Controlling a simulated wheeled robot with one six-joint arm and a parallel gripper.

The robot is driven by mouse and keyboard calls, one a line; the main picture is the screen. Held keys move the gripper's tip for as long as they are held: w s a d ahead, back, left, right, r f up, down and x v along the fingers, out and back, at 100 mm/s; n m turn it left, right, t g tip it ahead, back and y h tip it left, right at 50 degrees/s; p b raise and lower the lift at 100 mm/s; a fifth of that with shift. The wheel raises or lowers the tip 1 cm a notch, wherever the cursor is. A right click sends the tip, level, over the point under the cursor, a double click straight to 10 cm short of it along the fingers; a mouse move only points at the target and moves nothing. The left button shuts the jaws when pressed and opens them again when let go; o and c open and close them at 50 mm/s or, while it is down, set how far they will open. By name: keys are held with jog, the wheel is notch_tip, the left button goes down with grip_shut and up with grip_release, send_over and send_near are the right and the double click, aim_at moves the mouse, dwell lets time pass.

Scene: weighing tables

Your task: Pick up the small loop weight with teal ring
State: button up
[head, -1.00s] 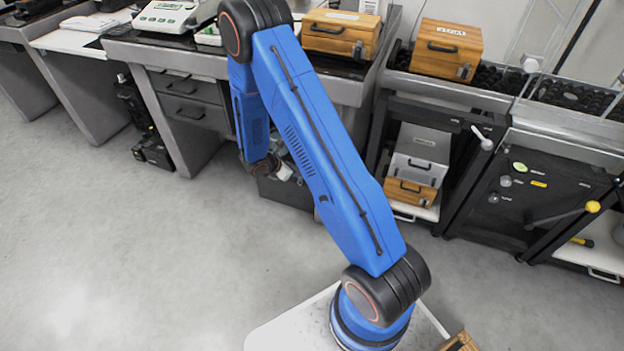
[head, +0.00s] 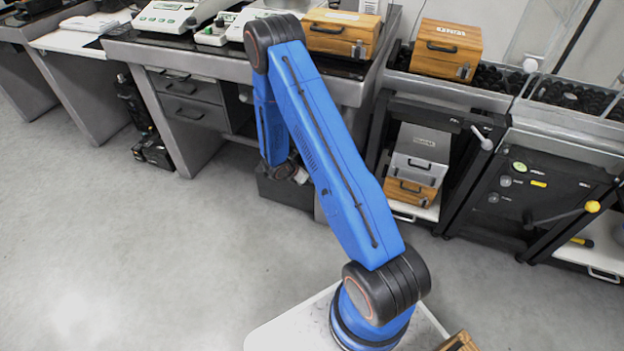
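I cannot make out the small loop weight with teal ring in the head view. My blue arm rises from its base at the lower right to an elbow in front of the weighing table (head: 215,62), then its forearm folds down. My gripper (head: 300,177) is at the low end of the forearm, in front of the table. Only a small pale part of it shows beside the arm link. Its fingers are hidden or too small to read, so I cannot tell what they hold.
A white balance (head: 172,18) and a smaller instrument (head: 214,34) stand on the table. A wooden case (head: 341,33) is right of my elbow, and another wooden case (head: 446,48) stands farther right. A dark bin (head: 288,192) is below my wrist. The floor at left is clear.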

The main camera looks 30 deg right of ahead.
grip_shut()
